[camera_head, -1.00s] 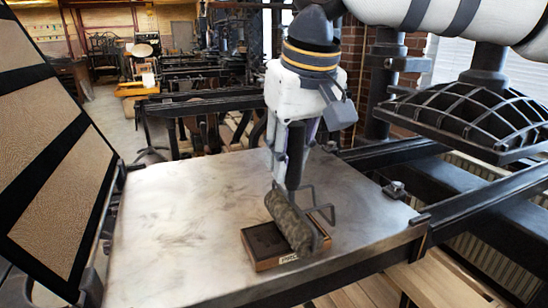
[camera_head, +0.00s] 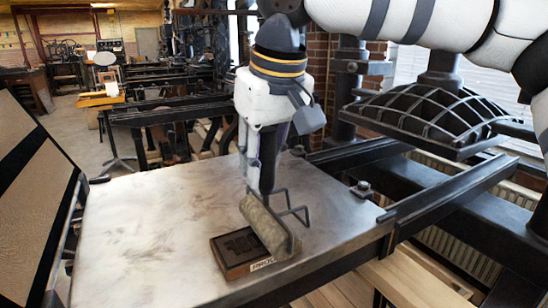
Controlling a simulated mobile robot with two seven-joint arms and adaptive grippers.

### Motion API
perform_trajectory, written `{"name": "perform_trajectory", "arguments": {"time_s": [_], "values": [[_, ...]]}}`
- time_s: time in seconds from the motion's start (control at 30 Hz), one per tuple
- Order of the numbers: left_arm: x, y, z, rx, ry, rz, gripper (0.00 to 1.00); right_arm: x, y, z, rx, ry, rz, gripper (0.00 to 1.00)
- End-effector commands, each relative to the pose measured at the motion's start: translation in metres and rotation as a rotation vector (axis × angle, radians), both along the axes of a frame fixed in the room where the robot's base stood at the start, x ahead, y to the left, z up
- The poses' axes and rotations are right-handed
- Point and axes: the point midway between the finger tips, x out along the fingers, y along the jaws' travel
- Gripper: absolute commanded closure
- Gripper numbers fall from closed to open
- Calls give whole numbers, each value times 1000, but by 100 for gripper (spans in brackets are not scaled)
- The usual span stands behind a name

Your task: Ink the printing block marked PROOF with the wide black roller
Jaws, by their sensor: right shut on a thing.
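The printing block (camera_head: 228,258) is a dark square slab with a brown edge, lying flat on the metal press bed (camera_head: 140,230). Its front label (camera_head: 262,265) is small and hard to read in full. My right gripper (camera_head: 265,152) points down and is shut on the upright dark handle of the wide roller (camera_head: 268,226). The roller has a grey-brown cylinder in a dark wire frame. It lies across the right side of the block, hiding that part; whether it touches the face is unclear. My left gripper is out of view.
A ribbed black press plate (camera_head: 430,115) hangs at the upper right, above dark rails (camera_head: 450,200). A hinged panel (camera_head: 35,190) leans at the left of the bed. The bed's left and far parts are clear.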

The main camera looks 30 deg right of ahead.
Motion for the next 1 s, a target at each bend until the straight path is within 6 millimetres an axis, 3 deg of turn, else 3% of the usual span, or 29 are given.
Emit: {"name": "perform_trajectory", "arguments": {"time_s": [1.0], "values": [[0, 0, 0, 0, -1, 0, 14, -3, 72, 1, 1, -2, 0, 100]]}}
